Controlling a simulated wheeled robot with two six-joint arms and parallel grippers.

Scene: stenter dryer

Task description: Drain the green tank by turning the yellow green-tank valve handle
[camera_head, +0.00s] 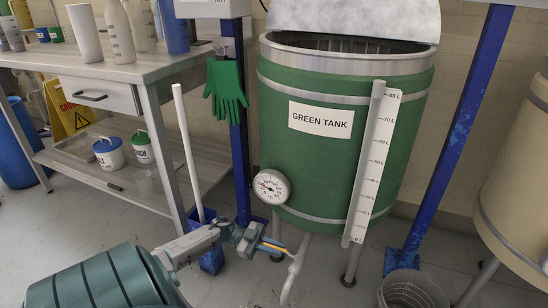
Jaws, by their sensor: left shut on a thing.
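The green tank (335,150) stands upright at centre, with a "GREEN TANK" label on its front. A dial gauge (271,187) sits at its lower left, and a white litre scale (369,170) runs down its right side. A pale drain pipe (295,269) comes down under the tank. My left gripper (270,244) is below the gauge, shut on the yellow valve handle (276,246), of which only a small part shows between and beside the fingers. The liquid level cannot be read. My right gripper is not in view.
A workbench (120,72) with bottles stands at the left. Blue posts (455,150) flank the tank. A grey bucket (412,290) is on the floor at right, near a beige tank (520,170).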

